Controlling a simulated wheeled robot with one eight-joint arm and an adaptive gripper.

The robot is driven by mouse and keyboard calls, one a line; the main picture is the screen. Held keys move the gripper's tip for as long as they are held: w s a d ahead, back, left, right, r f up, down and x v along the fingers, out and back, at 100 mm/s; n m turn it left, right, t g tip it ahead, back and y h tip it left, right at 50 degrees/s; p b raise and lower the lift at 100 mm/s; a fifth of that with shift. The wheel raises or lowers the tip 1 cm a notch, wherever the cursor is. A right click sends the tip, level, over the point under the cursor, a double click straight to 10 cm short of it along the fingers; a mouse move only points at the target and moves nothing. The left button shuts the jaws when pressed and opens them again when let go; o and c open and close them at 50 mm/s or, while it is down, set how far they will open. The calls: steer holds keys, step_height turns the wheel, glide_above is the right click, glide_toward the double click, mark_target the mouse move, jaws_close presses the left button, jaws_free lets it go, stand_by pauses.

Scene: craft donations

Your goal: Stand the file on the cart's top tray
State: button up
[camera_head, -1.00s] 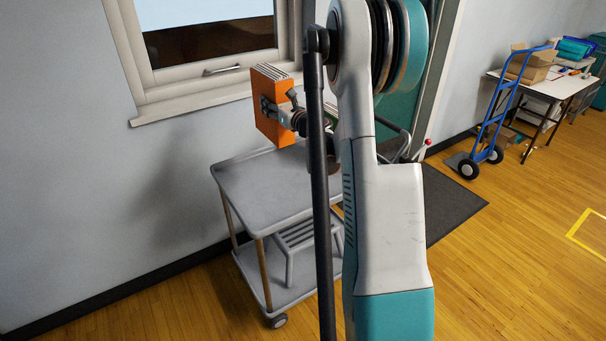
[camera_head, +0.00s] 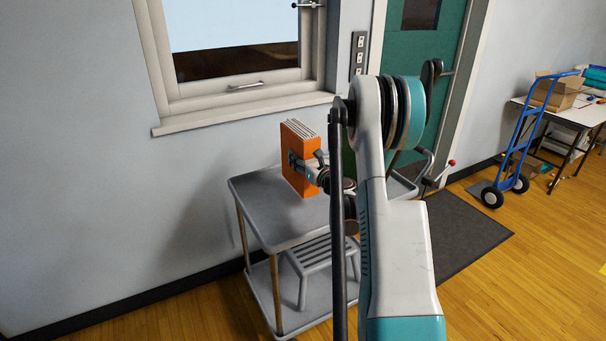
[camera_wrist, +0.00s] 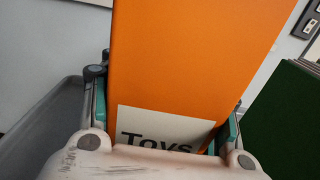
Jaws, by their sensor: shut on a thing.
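The file is an orange box file (camera_head: 304,142) with pale page edges on top, held upright over the back part of the cart's top tray (camera_head: 262,207). Its lower edge looks at or just above the tray surface; I cannot tell if it touches. My gripper (camera_head: 297,162) is shut on the file from the right side. In the wrist view the file (camera_wrist: 195,60) fills the middle, with a white "Toys" label low on it and a finger at each side. My arm hides the tray's right part.
A grey slatted stool (camera_head: 318,257) sits on the cart's lower shelf. The wall and window sill (camera_head: 240,112) are close behind. In the wrist view a dark green block (camera_wrist: 285,120) with a layered pale edge stands at right. The tray's front left is clear.

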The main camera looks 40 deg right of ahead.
steer(key=shift+f+b, duration=0.9)
steer(key=shift+f, duration=1.65)
steer(key=shift+r, duration=0.1)
steer(key=o, duration=1.5)
